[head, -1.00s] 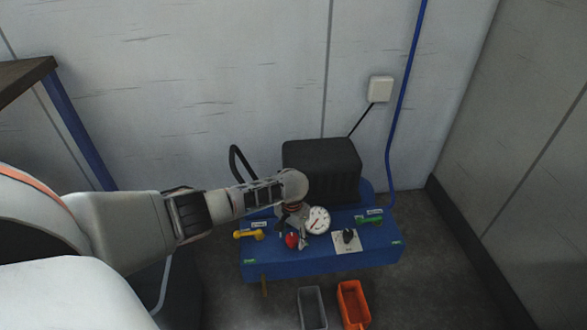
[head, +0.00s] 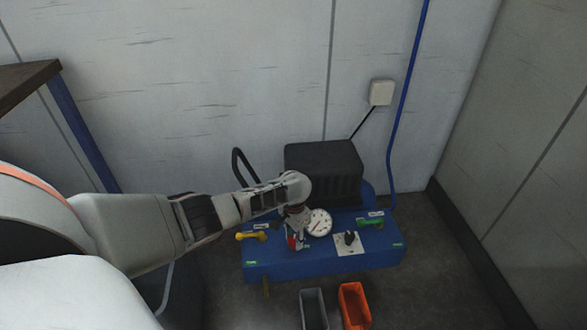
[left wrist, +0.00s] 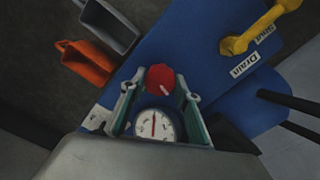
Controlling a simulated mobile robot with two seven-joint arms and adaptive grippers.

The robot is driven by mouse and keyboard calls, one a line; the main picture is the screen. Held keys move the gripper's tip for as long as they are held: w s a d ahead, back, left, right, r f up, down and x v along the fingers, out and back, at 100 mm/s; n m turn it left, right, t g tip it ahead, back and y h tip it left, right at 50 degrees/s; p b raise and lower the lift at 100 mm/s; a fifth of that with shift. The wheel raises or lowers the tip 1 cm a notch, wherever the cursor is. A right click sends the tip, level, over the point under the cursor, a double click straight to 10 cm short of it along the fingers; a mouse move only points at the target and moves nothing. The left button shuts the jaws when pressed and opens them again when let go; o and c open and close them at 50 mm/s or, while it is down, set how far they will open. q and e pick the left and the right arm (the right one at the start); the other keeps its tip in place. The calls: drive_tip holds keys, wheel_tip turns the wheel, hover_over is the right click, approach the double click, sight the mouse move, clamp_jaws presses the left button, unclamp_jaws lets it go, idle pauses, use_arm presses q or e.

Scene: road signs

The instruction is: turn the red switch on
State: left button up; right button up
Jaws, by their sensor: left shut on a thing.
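The red switch (head: 292,242) is a round red knob on the top of a blue unit (head: 290,268). In the head view my left gripper's fingers partly hide it. In the left wrist view the red knob (left wrist: 160,77), with a white mark on its face, sits between the two fingertips. My left gripper (head: 296,240) points down at the blue unit and is shut on the red switch. The fingers (left wrist: 160,92) stand on either side of it in the left wrist view. My right gripper is in neither view.
A white gauge (head: 319,222) is close to the gripper. Around it are a yellow handle (head: 252,236), a green handle (head: 371,220) and a black knob (head: 350,239) on a white plate. A black box (head: 322,165) stands behind. Grey (head: 313,308) and orange (head: 354,306) bins stand in front.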

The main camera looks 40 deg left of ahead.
use_arm(q)
drive_tip(key=m, duration=0.4)
drive_tip(key=shift+s+f+m, duration=0.15)
drive_tip(key=shift+m, duration=0.15)
drive_tip(key=m, duration=0.3)
drive_tip(key=shift+m, duration=0.4)
drive_tip(key=m, duration=0.2)
drive_tip(key=shift+m, duration=2.2)
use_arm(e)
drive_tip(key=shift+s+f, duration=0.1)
use_arm(q)
drive_tip(key=o, duration=1.1)
drive_tip(key=shift+r, duration=0.2)
